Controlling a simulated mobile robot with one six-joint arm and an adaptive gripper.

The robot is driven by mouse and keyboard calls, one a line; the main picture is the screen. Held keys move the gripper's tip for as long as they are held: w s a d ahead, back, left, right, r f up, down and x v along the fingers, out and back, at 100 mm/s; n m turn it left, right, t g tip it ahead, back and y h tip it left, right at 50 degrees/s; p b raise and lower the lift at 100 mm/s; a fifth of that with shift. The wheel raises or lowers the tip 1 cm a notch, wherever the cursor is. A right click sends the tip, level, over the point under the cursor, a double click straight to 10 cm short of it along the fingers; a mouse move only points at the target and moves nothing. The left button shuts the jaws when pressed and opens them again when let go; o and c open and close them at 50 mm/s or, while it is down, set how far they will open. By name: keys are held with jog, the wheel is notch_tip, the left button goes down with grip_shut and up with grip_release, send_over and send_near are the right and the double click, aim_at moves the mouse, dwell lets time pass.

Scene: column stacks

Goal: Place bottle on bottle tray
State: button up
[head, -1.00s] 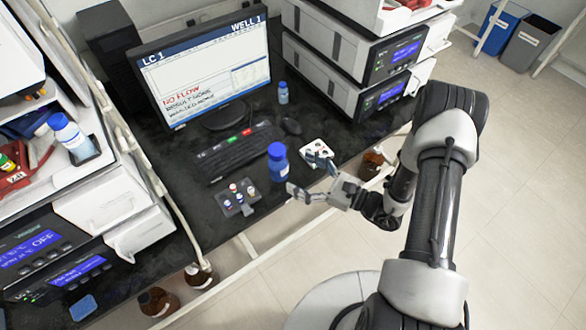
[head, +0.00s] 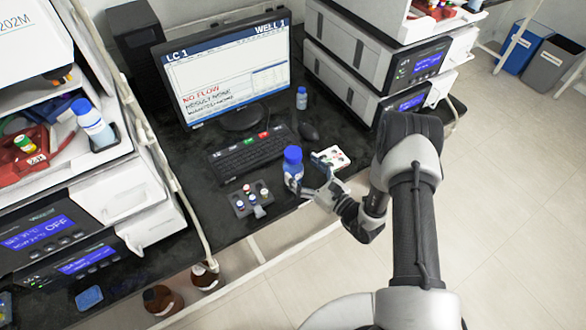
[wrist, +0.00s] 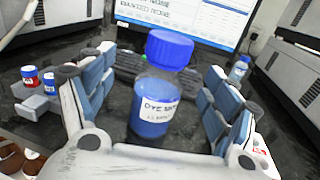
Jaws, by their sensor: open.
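A bottle of blue liquid with a blue cap (head: 292,156) and a white label stands upright near the front edge of the black bench. In the wrist view the bottle (wrist: 155,108) is between the two spread blue-padded fingers, with a visible gap on either side. My gripper (head: 307,181) is open around it at the bench edge; it also shows in the wrist view (wrist: 158,82). A dark tray (head: 106,143) on the left instrument stack holds another blue-capped bottle (head: 93,122). I cannot tell for certain that this is the bottle tray.
A grey vial rack (head: 240,211) stands left of the bottle, and a white tray (head: 338,152) to its right. Behind are the keyboard (head: 252,155), mouse (head: 310,132), a small bottle (head: 302,97) and the monitor (head: 228,72). Instruments flank both sides.

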aim_at(298, 164)
jog(key=w+a+b, duration=0.1)
jog(key=w, duration=0.1)
jog(key=w+a+f, duration=0.1)
jog(key=w+a, duration=0.1)
jog(key=shift+b, duration=0.35)
jog(key=shift+w+a, duration=0.15)
jog(key=shift+a, duration=0.1)
jog(key=c, duration=1.5)
jog(key=shift+r, duration=0.1)
jog(key=shift+c, duration=0.9)
jog(key=shift+r, duration=0.1)
